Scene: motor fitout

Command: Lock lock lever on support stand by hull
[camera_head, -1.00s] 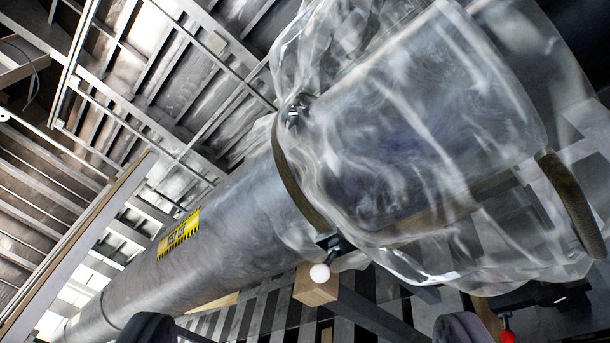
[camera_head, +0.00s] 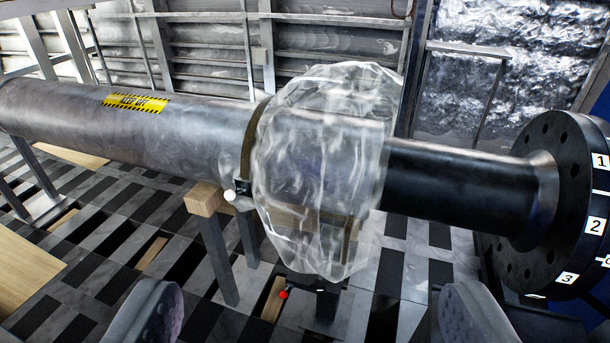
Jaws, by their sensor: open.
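My gripper (camera_head: 308,290) is open and empty, its two grey padded fingers at the lower left and lower right. Between the fingers and farther off, a red ball knob (camera_head: 283,294) sits on a dark fitting low under the plastic-wrapped part of the shaft. A white ball knob (camera_head: 229,195) on a small black fitting shows higher and to the left, beside a wooden block (camera_head: 205,198) on grey stand legs (camera_head: 218,255). I cannot tell which knob belongs to the lock lever. The gripper touches neither knob. Part of the stand is hidden behind the plastic wrap.
A thick grey shaft (camera_head: 190,130) with a yellow label (camera_head: 134,103) runs across the view. Clear plastic wrap (camera_head: 320,170) covers its joint. A black pipe (camera_head: 460,185) ends in a numbered flange (camera_head: 565,215) at right. Striped floor lies below; ribbed hull wall (camera_head: 205,45) stands behind.

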